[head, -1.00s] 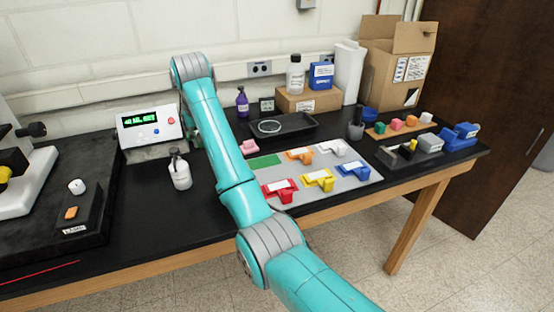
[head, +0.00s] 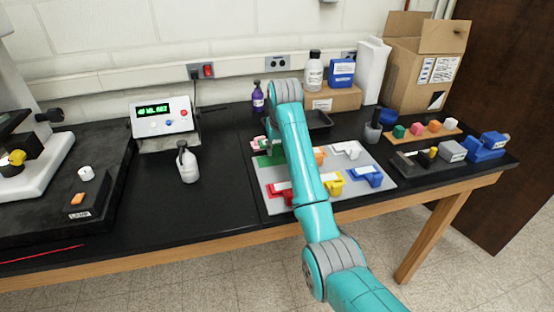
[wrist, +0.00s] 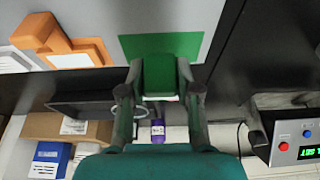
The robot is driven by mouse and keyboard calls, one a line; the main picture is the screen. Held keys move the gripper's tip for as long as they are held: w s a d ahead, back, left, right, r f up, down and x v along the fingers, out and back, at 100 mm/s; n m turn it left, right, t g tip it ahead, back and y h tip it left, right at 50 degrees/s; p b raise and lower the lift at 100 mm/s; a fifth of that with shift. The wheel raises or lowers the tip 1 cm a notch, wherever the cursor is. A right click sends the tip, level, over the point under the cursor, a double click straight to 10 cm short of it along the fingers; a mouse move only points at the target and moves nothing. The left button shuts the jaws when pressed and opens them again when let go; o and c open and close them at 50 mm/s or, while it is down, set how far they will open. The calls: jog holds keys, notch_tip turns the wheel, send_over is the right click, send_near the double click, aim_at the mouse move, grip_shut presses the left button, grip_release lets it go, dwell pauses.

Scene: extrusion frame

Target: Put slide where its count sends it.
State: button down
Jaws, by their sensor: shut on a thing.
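My gripper (wrist: 160,92) is shut on a green block (wrist: 160,73) with a pale strip at its lower edge. The block is in front of a flat green patch (wrist: 190,46) on the grey mat; whether they touch cannot be told. I cannot make out a bare glass slide. In the head view my arm hides the gripper and part of the green patch (head: 270,158). Red (head: 279,192), yellow (head: 333,185), blue (head: 366,176), orange (head: 319,156) and white (head: 346,149) holders stand on the mat (head: 385,182). A counter box (head: 164,124) has a lit green display, its digits unclear.
A white bottle (head: 188,163) stands left of the mat. A black tray (head: 319,120), purple bottle (head: 258,98) and cardboard box (head: 335,99) are behind it. A rack of coloured blocks (head: 448,127) is at right. The bench between the white bottle and mat is clear.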

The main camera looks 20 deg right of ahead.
aim_at(276, 166)
jog(key=shift+f, duration=2.25)
jog(key=shift+f, duration=0.15)
jog(key=c, duration=0.8)
grip_release()
jog(key=shift+a, duration=0.1)
